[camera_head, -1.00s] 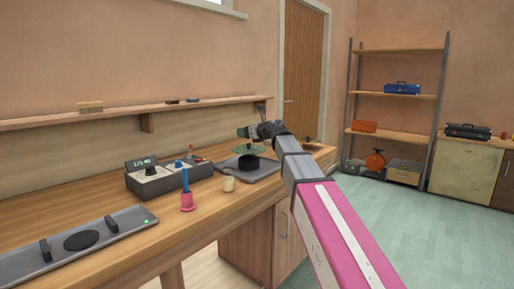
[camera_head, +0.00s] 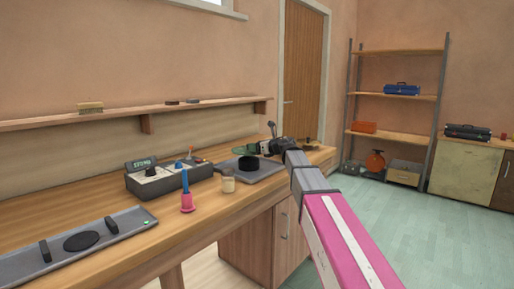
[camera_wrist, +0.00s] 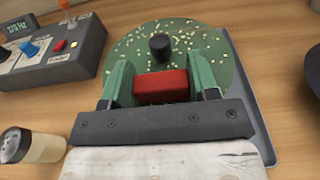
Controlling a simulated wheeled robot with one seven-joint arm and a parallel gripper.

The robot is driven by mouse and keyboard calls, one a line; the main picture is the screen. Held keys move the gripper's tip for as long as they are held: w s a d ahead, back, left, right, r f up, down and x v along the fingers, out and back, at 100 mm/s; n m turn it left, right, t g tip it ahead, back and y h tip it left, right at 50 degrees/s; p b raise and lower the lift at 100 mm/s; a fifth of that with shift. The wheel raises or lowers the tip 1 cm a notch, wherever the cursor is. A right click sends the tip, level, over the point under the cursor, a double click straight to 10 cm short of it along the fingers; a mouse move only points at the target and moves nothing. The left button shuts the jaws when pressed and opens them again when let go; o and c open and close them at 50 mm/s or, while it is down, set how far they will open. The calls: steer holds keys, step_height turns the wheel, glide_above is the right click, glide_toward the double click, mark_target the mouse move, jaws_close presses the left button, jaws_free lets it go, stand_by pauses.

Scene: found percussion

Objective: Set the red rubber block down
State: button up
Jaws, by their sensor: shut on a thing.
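The red rubber block (camera_wrist: 163,90) is between the two green fingers of my gripper (camera_wrist: 161,82) in the wrist view. The gripper is shut on it. Just beyond the block is a round green plate (camera_wrist: 215,62) strewn with pale grains, with a black knob (camera_wrist: 160,47) at its middle. I cannot tell whether the block touches the plate. In the head view my gripper (camera_head: 264,148) is low over the bench, beside the green plate (camera_head: 243,150). The block cannot be made out there.
A grey tray (camera_head: 268,172) with a black round base (camera_head: 249,163) lies below the plate. A grey board (camera_head: 115,229) lies nearer. The wooden bench (camera_head: 200,240) has bare room in front.

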steer(key=shift+f, duration=0.1)
steer(key=o, duration=0.9)
